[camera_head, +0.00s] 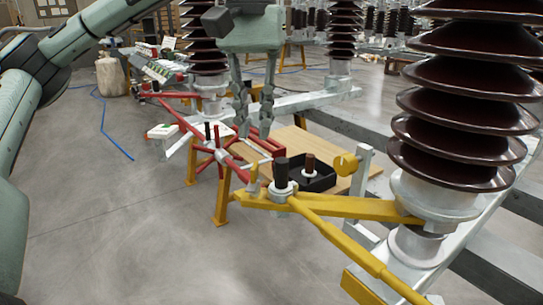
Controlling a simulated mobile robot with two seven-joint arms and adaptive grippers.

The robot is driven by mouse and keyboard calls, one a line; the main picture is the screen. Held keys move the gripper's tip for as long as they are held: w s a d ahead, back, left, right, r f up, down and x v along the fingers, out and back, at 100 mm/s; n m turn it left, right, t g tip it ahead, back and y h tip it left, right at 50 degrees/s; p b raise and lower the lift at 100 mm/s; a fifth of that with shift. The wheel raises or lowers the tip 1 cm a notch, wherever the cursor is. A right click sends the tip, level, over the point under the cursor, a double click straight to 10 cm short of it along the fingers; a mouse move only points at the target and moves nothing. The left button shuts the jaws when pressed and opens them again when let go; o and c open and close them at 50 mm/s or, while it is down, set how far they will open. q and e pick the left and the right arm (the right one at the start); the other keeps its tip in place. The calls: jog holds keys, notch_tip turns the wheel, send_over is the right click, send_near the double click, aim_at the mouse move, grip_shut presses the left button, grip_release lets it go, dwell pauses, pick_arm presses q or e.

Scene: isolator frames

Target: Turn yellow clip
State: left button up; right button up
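A yellow arm (350,207) reaches left from the base of the large brown insulator at the right. Near its left end are a small upright yellow piece (254,181) and a black-topped pin (282,174). I cannot tell which yellow part is the clip. My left gripper (253,133) points down above the red spoked handle (220,152), up and left of the yellow arm. Its two fingers are apart with nothing held between them. My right gripper is out of view.
A wooden board (258,159) holds a black tray (322,183) with a brown-topped pin in it. Brown ribbed insulators (462,98) stand at right and behind. A yellow trestle (222,197) supports the frame. The grey floor (120,215) at left is clear.

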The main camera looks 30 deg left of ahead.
aim_at(254, 166)
pick_arm(q)
jog(key=f, duration=0.3)
jog(key=f+b, duration=0.1)
jog(key=f, duration=0.2)
jog(key=shift+s+a, duration=0.15)
jog(key=shift+s, duration=0.05)
jog(key=shift+f, duration=0.55)
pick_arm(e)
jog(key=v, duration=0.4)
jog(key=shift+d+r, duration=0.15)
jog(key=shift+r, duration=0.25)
pick_arm(q)
jog(key=shift+c, duration=0.3)
jog(key=shift+w, duration=0.1)
grip_shut()
